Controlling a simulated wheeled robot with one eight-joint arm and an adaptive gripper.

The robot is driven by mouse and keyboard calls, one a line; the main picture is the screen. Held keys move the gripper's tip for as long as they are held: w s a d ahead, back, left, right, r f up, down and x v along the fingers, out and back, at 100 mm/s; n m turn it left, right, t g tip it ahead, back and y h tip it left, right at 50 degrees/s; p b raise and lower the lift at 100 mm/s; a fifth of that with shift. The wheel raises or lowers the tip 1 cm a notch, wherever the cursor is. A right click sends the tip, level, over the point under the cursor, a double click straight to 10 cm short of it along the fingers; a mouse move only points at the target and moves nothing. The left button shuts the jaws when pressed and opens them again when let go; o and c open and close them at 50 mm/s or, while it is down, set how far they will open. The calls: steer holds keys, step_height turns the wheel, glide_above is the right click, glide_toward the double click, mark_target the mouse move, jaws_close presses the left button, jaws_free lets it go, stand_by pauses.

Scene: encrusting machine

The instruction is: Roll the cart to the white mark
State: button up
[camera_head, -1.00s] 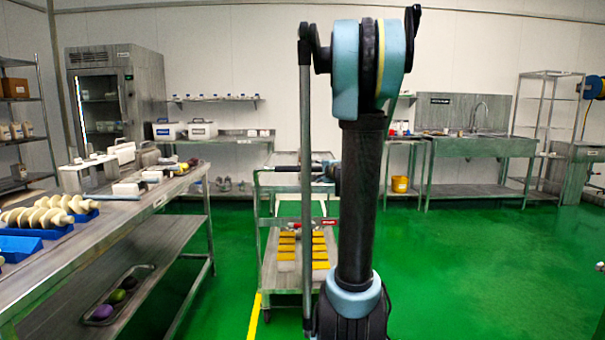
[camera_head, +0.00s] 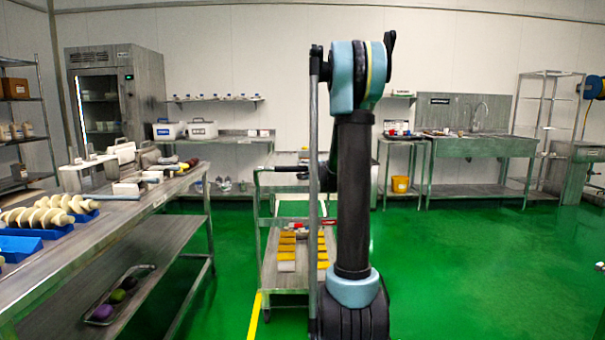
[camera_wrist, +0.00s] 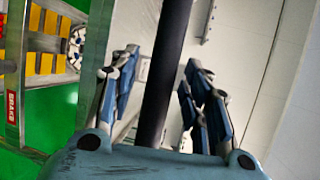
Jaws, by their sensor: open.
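The metal cart (camera_head: 265,225) stands on the green floor ahead of me, partly behind my arm. Its dark push handle (camera_head: 286,168) sticks out at the near top left. The handle shows in the wrist view as a black bar (camera_wrist: 166,75) running between my fingers. My gripper (camera_wrist: 160,65) is open, with fingers on both sides of the bar; I cannot tell whether they touch it. In the head view my gripper is mostly hidden by my arm. A red BRAKE label (camera_wrist: 12,106) is on the cart frame. I see no white mark.
A long steel worktable (camera_head: 110,220) with parts stands close on the left. A yellow floor line (camera_head: 254,316) runs beside the cart. Back tables and a sink (camera_head: 478,140) line the far wall, with a yellow bucket (camera_head: 400,184) below. The green floor at right is clear.

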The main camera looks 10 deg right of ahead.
steer(key=shift+w+a+f, duration=0.1)
steer(key=shift+w+a, duration=0.05)
steer(key=shift+w, duration=0.35)
steer(key=shift+c, duration=0.6)
jaws_close()
